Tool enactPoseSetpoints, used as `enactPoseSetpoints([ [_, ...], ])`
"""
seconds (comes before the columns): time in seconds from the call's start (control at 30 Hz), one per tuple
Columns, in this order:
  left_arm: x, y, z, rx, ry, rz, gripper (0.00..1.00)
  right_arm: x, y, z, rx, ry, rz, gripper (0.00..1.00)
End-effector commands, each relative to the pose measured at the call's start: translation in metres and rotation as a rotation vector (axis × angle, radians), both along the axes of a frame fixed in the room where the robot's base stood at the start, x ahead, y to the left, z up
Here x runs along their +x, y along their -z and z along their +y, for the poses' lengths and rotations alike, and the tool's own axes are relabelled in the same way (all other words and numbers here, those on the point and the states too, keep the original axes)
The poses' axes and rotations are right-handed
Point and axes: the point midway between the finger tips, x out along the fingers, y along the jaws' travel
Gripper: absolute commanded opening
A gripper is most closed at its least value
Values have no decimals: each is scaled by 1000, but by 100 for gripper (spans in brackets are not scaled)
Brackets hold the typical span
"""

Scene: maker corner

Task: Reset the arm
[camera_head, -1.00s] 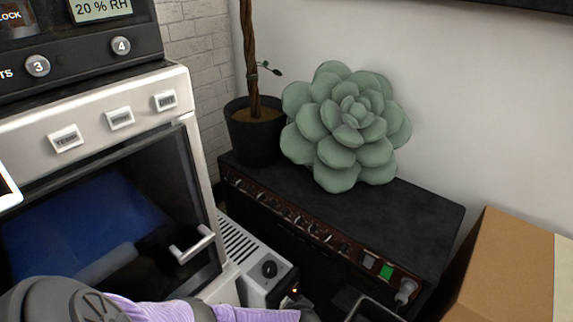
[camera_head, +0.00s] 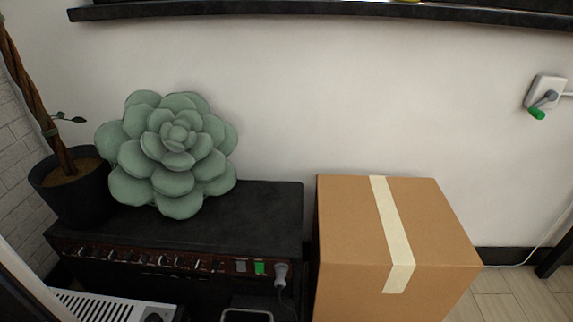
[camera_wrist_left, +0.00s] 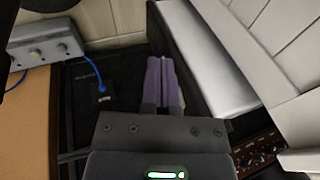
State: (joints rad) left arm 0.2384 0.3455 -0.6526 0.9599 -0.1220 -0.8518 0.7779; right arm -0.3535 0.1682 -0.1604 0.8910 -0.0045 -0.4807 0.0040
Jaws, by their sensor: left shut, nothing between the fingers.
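My left gripper (camera_wrist_left: 163,100) shows in the left wrist view, its two purple-and-grey fingers closed together with nothing between them. Below the fingers is a dark surface, and a white panelled body lies close on their right. My left gripper is out of the head view. My right gripper is in neither view.
In the head view, a black amplifier (camera_head: 270,215) bears a green succulent cushion (camera_head: 172,150) and a potted plant (camera_head: 75,190). A taped cardboard box (camera_head: 345,235) stands to its right. A wall socket (camera_head: 546,92) is at far right. A grey device with a blue cable (camera_wrist_left: 40,48) shows in the wrist view.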

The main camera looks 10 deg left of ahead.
Motion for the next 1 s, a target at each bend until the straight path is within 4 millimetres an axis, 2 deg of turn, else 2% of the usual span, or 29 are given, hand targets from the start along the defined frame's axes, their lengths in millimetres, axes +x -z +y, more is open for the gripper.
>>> enactPoseSetpoints([
  [0.03,-36,15,-3,-35,22,68,0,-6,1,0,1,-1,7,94],
  [0.1,-84,32,-6,-84,61,147,0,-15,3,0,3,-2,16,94],
  [0.23,-174,49,-12,-166,121,269,0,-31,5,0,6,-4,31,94],
  [0.3,-221,52,-15,-203,144,323,0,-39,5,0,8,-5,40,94],
  [0.37,-260,50,-18,-230,164,363,0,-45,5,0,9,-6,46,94],
  [0.5,-347,37,-25,-278,197,449,0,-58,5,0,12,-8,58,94],
  [0.6,-319,-14,-25,-271,217,377,0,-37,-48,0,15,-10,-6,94],
  [0.8,-294,-92,-25,-266,233,301,0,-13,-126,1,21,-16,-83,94],
  [0.9,-285,-125,-26,-264,239,273,0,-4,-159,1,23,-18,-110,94],
  [1.0,-280,-144,-26,-264,243,257,0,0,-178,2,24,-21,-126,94],
])
